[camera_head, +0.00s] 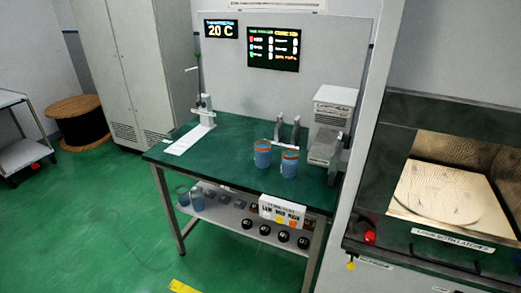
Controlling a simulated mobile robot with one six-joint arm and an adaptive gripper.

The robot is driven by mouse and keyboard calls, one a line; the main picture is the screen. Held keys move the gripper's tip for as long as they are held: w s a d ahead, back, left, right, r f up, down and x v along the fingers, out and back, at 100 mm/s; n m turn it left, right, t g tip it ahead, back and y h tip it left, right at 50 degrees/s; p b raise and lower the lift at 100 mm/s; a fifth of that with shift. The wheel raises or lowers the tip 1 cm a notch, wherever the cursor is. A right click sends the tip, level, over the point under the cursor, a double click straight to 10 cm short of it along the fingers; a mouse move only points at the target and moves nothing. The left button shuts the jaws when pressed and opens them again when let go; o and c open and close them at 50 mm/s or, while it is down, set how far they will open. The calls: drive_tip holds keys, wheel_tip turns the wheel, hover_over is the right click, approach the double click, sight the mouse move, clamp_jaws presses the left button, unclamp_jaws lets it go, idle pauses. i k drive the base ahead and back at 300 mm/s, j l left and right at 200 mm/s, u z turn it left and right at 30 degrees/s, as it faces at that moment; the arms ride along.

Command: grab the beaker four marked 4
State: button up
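Two beakers with blue contents and orange-red bands stand upright on the green table top, a left one (262,155) and a right one (289,163). The markings are too small to read, so I cannot tell which beaker is marked 4. My gripper is not in view.
The green table (230,172) also carries a white stand (206,115) at left and a grey-white device (330,120) at right. Two slim grey upright objects stand behind the beakers. A lit microwave chamber (440,190) is at right. Floor at left front is mostly clear.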

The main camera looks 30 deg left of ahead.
sight(262, 148)
drive_tip(key=j+z, duration=0.15)
drive_tip(key=j, duration=0.45)
drive_tip(key=j+z, duration=0.2)
drive_tip(key=j, duration=0.45)
drive_tip(key=j+z, duration=0.15)
drive_tip(key=j, duration=0.45)
drive_tip(key=j+z, duration=0.2)
drive_tip(key=j, duration=0.4)
drive_tip(key=k+j+z, duration=0.15)
drive_tip(key=j, duration=0.45)
drive_tip(key=j+z, duration=0.1)
drive_tip(key=j, duration=0.3)
drive_tip(key=k+j+z, duration=0.1)
drive_tip(key=j, duration=0.35)
drive_tip(key=k+j, duration=0.1)
drive_tip(key=j, duration=0.3)
drive_tip(key=j+z, duration=0.15)
drive_tip(key=j, duration=0.25)
drive_tip(key=k+j+z, duration=0.1)
drive_tip(key=j, duration=0.3)
drive_tip(key=k+j+z, duration=0.1)
drive_tip(key=j, duration=0.3)
drive_tip(key=k, duration=0.05)
